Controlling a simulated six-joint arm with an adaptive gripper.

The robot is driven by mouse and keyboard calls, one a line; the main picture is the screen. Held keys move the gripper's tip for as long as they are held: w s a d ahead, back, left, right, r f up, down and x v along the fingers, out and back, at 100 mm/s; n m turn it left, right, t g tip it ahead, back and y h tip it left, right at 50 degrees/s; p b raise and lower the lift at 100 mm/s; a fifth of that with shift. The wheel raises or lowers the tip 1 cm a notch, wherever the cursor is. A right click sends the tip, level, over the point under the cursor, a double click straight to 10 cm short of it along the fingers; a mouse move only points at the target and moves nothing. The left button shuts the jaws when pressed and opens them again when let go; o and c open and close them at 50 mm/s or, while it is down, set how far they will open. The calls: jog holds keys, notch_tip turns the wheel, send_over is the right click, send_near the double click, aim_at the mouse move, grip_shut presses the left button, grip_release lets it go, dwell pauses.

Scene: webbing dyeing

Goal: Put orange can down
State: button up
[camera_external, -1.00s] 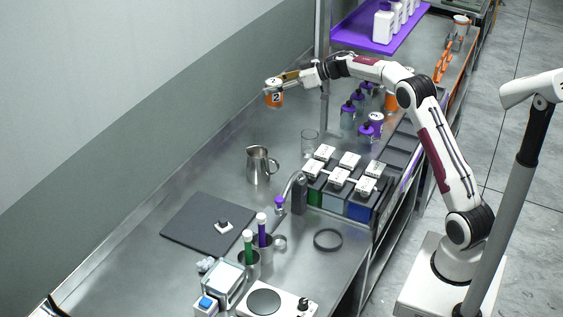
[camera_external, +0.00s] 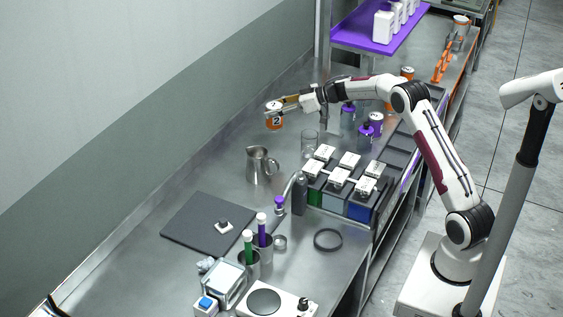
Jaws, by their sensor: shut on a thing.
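The orange can (camera_external: 275,122) has a white label with a dark 2 and is upright at the far left part of the metal counter. My gripper (camera_external: 274,108) is shut on its upper part, reaching in from the right. The can's base is close to the counter surface; I cannot tell whether it touches.
A metal pitcher (camera_external: 259,166) and a clear glass (camera_external: 309,142) stand nearer the camera. A rack of dye tanks (camera_external: 343,185), purple-capped bottles (camera_external: 366,132) and a purple can (camera_external: 376,122) are to the right. The counter (camera_external: 225,165) left of the pitcher is clear.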

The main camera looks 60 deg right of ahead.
aim_at(274, 123)
jog(key=shift+f, duration=3.05)
jog(key=shift+f, duration=0.1)
jog(key=shift+f, duration=1.75)
jog(key=shift+f, duration=0.2)
jog(key=o, duration=1.4)
jog(key=shift+r, duration=0.15)
